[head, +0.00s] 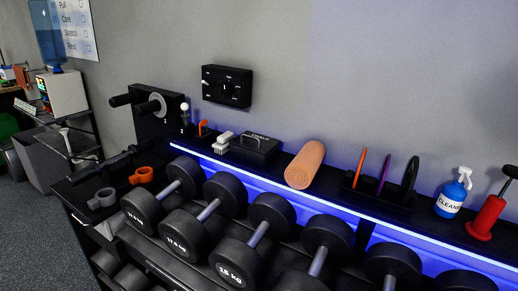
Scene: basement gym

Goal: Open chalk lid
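A low black box (254,151) with small pale lettering, which seems to read chalk, stands on the shelf above the dumbbells, left of centre in the head view. Its lid (258,138) appears to lie flat and shut on top, with a thin pale line that could be a handle. The box is small in the picture, so the lid's edge is hard to make out. White blocks (224,141) sit just left of it. My gripper is not visible in this view.
An orange foam roller (305,165) lies right of the box. Several dumbbells (232,262) fill the rack in front. A black panel (227,86) hangs on the wall above. A blue cleaner bottle (452,193) and a red pump (486,215) stand at the right.

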